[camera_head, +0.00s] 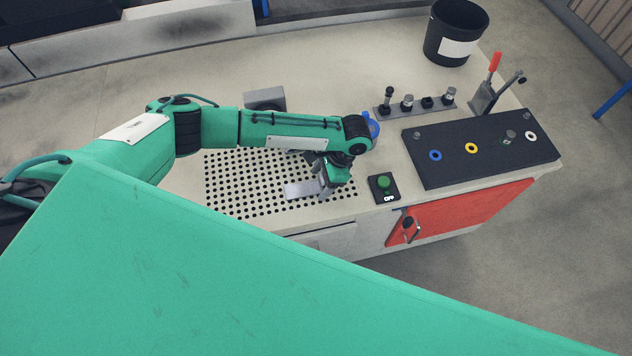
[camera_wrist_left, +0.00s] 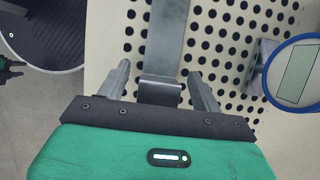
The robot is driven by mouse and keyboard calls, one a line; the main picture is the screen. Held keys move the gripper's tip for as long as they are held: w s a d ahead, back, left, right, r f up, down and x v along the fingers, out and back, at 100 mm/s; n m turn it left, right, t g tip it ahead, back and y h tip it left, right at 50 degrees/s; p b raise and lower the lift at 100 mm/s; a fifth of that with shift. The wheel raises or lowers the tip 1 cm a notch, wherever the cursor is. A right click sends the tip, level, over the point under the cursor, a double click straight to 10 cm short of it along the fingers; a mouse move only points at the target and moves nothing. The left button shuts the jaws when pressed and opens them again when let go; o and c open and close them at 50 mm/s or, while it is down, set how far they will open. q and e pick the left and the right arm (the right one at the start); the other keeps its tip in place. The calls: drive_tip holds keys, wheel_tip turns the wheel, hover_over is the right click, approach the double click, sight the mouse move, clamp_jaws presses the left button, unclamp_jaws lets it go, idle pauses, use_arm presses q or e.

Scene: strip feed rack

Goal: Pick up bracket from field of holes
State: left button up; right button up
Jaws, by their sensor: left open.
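The field of holes (camera_head: 235,185) is a pale panel with rows of round dark holes; it also fills much of the left wrist view (camera_wrist_left: 115,55). The bracket (camera_head: 299,190) is a flat grey metal strip lying over the holes. In the left wrist view, the bracket (camera_wrist_left: 171,35) runs away from me, with a bent tab at its near end. My left gripper (camera_head: 328,183) is above the panel's right part. It is open, with its fingers (camera_wrist_left: 161,85) on either side of the tab and gaps visible on both sides. My right gripper is not in view.
A green button box (camera_head: 384,188) stands just right of the panel. Farther right are a black board (camera_head: 480,150) with coloured rings, a rail of small fittings (camera_head: 415,104), a red-handled lever (camera_head: 490,85) and a black bin (camera_head: 455,32). A grey block (camera_head: 265,98) stands behind the panel.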

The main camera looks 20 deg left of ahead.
use_arm(q)
drive_tip(key=shift+c, duration=0.5)
drive_tip(key=c, duration=1.3)
drive_tip(key=shift+r, duration=0.1)
